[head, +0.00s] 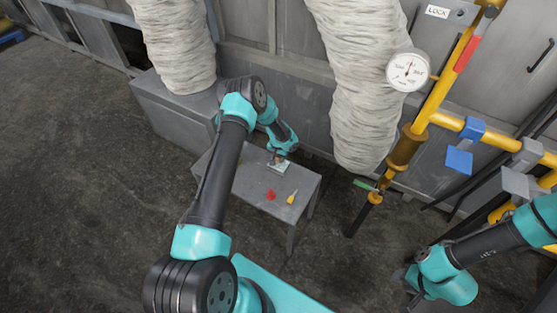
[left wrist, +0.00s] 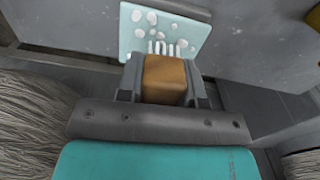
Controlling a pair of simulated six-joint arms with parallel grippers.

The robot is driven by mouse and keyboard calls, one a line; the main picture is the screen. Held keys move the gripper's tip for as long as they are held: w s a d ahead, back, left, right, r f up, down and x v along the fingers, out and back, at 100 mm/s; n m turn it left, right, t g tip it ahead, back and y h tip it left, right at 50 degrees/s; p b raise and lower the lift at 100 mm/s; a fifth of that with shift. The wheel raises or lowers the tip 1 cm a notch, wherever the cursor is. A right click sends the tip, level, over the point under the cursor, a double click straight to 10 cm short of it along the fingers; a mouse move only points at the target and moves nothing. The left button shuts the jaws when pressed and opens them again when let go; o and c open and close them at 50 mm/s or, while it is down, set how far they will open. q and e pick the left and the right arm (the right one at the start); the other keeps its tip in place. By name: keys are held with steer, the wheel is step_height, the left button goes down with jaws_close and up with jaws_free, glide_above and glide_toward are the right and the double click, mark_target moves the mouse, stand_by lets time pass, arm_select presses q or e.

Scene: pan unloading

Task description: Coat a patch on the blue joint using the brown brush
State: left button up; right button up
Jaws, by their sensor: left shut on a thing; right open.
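My left gripper (head: 278,158) is over the small grey table in the head view, shut on the brown brush (left wrist: 165,78). In the left wrist view, the brush's brown block sits between the two fingers (left wrist: 162,72). Just beyond it is a pale plate (left wrist: 190,32) with white blobs and streaks; the plate also shows under the gripper in the head view (head: 283,168). I cannot tell whether the brush touches the plate. The blue joint (head: 472,130) is on the yellow pipe at right, with a blue flap (head: 458,160) below it. My right gripper (head: 406,278) is low at right, small and dark, open and apart from the joint.
The grey table (head: 250,182) also holds a red item (head: 270,194) and a yellow-handled tool (head: 292,197). Yellow pipes (head: 431,85) with a round gauge (head: 407,71) stand at right. Wrapped ducts (head: 352,90) hang behind the table. Floor at left is clear.

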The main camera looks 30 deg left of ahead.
arm_select(q)
steer(key=shift+r, duration=1.8)
steer(key=shift+d, duration=0.1)
steer(key=s+d+r, duration=0.2)
steer(key=d+r, duration=0.3)
steer(key=d, duration=0.4)
steer(key=s+d+r, duration=0.3)
steer(key=d+r, duration=0.1)
steer(key=d, duration=0.6)
steer(key=shift+r+m, duration=0.35)
steer(key=shift+m, duration=0.05)
